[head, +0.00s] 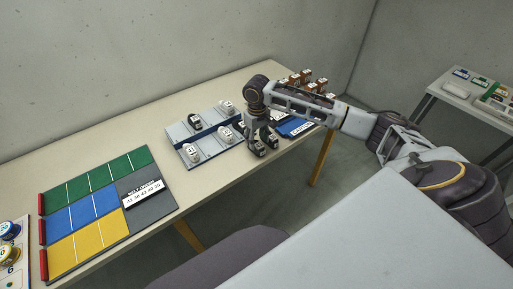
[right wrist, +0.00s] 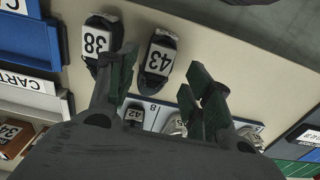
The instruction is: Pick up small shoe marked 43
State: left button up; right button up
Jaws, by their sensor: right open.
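The small dark shoe marked 43 (right wrist: 160,58) lies on the pale table top in the right wrist view, label facing the camera. A similar dark shoe marked 38 (right wrist: 98,44) lies close beside it on the left. My right gripper (head: 264,141) is over the table between the shoe tray and the blue carton tray. In the right wrist view its open fingers (right wrist: 162,72) stand on either side of shoe 43, with nothing held. The left finger overlaps the edge of shoe 38. In the head view the gripper hides much of this spot. My left gripper is out of view.
A grey-blue tray (head: 211,149) holds several small shoes, including a dark one marked 42 (right wrist: 135,115). A green, blue and yellow board (head: 95,212) lies at the left.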

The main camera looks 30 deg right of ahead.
aim_at(257, 142)
jog(key=shift+f, duration=0.15)
jog(key=shift+w+d+f, duration=0.1)
jog(key=shift+w+f, duration=0.1)
jog(key=shift+f, duration=1.1)
jog(key=shift+w+f, duration=0.15)
jog(key=shift+f, duration=1.1)
jog(key=c, duration=0.8)
jog(key=shift+r, duration=0.1)
jog(key=shift+r, duration=4.95)
